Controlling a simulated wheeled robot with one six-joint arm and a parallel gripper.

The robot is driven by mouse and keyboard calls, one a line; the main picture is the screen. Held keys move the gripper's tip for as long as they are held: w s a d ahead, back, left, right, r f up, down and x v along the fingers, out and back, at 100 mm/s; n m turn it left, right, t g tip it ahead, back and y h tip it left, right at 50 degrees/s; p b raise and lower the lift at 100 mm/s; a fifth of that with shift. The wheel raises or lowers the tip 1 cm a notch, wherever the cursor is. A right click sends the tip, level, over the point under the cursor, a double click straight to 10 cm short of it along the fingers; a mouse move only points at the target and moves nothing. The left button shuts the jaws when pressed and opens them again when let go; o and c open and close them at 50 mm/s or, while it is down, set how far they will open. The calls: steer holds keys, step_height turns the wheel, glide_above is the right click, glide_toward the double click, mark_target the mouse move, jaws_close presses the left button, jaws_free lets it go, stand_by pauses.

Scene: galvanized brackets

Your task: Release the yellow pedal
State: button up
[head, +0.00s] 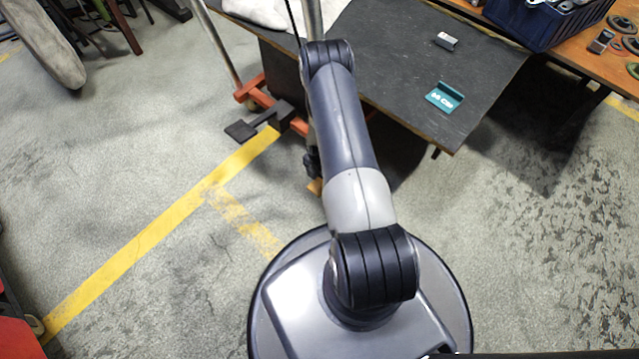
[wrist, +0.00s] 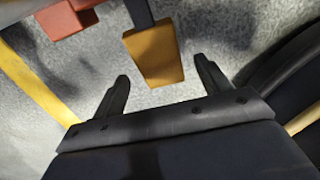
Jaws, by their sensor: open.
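The yellow pedal (wrist: 153,58) is a tapered block on the end of a dark lever, just ahead of my gripper in the wrist view. A small part of the pedal (head: 315,187) shows low beside my arm in the head view; the rest is hidden by the arm. My gripper (wrist: 161,72) is open. Its two dark fingers stand apart, left and right of the pedal's near end, with visible gaps and nothing held between them. In the head view I cannot make out the jaws clearly.
An orange frame part (wrist: 68,19) lies left of the pedal in the wrist view. A black pedal (head: 240,130) juts out near the orange base (head: 250,88). A dark-topped table (head: 400,70) stands beyond my arm. Open floor (head: 130,160) lies to the left.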

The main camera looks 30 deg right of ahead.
steer(key=shift+f+b, duration=0.35)
steer(key=shift+f, duration=1.05)
steer(key=shift+c, duration=0.3)
